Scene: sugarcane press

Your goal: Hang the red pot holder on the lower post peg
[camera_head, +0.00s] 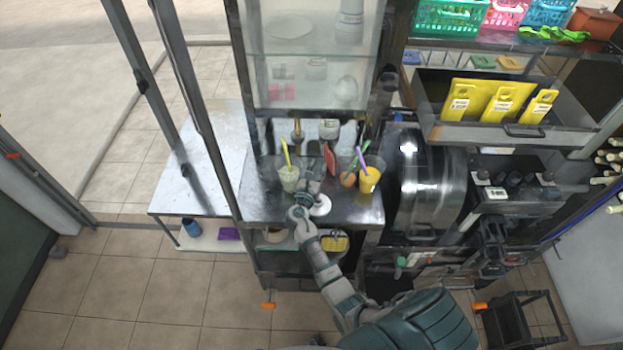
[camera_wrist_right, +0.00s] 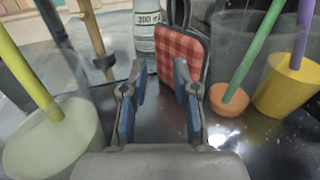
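The red checkered pot holder (camera_wrist_right: 182,54) stands nearly upright on the metal counter, leaning by a bottle in the right wrist view. It also shows as a thin red shape in the head view (camera_head: 330,160). My right gripper (camera_wrist_right: 161,80) is open and empty. Its fingers point at the pot holder, which lies just ahead and toward the right finger; that finger hides its lower edge. The right gripper also shows above the counter in the head view (camera_head: 316,173). Dark slanted posts (camera_head: 187,90) stand left of the counter; I cannot make out which peg is the lower one. My left gripper is not in view.
Cups with straws flank the right gripper: a pale one (camera_wrist_right: 55,140) left, a yellow one (camera_wrist_right: 289,88) and an orange-bottomed one (camera_wrist_right: 229,98) right. A bottle (camera_wrist_right: 146,35) stands behind. The metal press drum (camera_head: 425,185) is right of the counter (camera_head: 262,205).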

